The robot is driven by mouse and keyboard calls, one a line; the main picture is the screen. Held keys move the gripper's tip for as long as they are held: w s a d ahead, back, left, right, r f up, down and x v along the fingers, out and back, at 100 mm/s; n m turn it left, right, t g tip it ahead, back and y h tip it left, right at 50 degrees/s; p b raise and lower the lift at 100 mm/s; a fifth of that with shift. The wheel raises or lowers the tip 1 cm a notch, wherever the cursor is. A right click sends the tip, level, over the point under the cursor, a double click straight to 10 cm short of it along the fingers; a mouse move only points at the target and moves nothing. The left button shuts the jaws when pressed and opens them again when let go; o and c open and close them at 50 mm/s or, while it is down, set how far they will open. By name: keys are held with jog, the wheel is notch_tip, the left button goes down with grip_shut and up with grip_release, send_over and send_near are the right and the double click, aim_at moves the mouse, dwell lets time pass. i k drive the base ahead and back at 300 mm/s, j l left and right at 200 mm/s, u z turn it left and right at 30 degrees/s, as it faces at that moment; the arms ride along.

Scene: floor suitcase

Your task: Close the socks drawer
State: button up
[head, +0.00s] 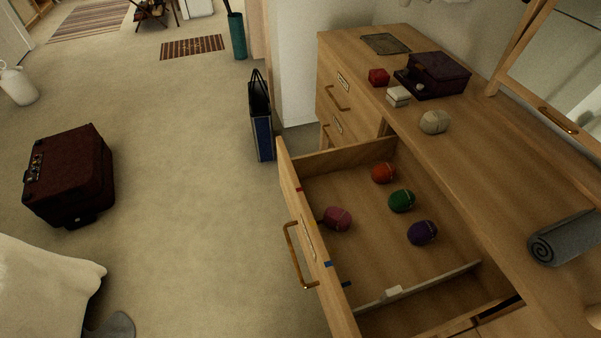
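A wooden drawer (318,256) stands pulled well out of the dresser (438,112) in the head view. It has a brass bar handle (299,256) and a small label whose text is too small to read. Rolled sock balls lie apart inside it: an orange one (384,173), a green one (402,200), a purple one (422,233) and a pink one (338,218) near the front panel. A low divider (437,284) crosses the drawer at its near end. A beige rolled ball (434,122) sits on the dresser top. My gripper is not in view.
A blue bag (261,118) stands beyond the drawer. A dark red suitcase (70,176) is at left. Carpet (200,220) between is clear.

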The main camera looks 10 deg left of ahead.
aim_at(351, 269)
jog(key=u, duration=0.65)
jog(key=i+j+u, duration=0.1)
jog(key=u, duration=0.3)
jog(key=i+j+u, duration=0.15)
jog(key=j+u, duration=0.25)
jog(key=l, duration=0.1)
